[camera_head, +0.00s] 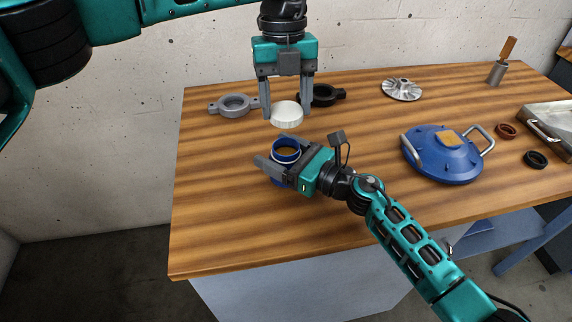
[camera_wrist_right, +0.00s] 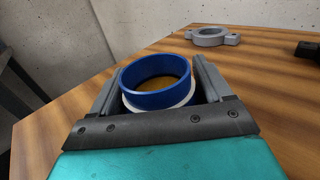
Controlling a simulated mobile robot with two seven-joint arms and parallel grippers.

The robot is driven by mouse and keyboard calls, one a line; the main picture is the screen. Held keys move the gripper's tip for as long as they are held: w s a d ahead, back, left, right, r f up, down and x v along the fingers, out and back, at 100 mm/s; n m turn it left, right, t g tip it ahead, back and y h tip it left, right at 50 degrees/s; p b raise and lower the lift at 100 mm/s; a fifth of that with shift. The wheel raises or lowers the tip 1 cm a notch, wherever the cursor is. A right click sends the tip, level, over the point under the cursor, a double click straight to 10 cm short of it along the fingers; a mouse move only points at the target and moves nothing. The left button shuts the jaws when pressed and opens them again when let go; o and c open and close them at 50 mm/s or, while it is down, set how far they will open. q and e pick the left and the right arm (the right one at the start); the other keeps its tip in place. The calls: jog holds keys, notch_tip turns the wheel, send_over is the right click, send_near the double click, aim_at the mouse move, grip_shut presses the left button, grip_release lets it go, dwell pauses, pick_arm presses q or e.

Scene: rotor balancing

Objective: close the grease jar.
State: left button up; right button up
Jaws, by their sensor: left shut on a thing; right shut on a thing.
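The grease jar (camera_head: 286,151) is blue with a pale ring below its rim and brown-yellow grease inside. It is open at the top and upright. My right gripper (camera_head: 270,167) is shut around the jar's sides, and the jar also shows between the fingers in the right wrist view (camera_wrist_right: 156,92). A white round lid (camera_head: 287,114) with a ribbed edge is held between the fingers of my left gripper (camera_head: 287,112). The lid is level, above and slightly behind the jar, apart from it. The jar's lower part is partly hidden by my right gripper.
A grey ring clamp (camera_head: 233,105) and a black one (camera_head: 325,96) lie behind the left gripper. The table's left front is clear.

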pick_arm(q)
send_over(287, 154)
jog(key=shift+a+f, duration=0.1)
jog(key=shift+f, duration=2.4)
pick_arm(e)
jog(key=shift+c, duration=0.2)
pick_arm(q)
jog(key=shift+f, duration=0.85)
jog(key=shift+f, duration=0.6)
jog(key=o, duration=0.7)
pick_arm(e)
grip_shut()
pick_arm(q)
jog(key=o, duration=0.4)
pick_arm(e)
jog(key=shift+a, duration=0.1)
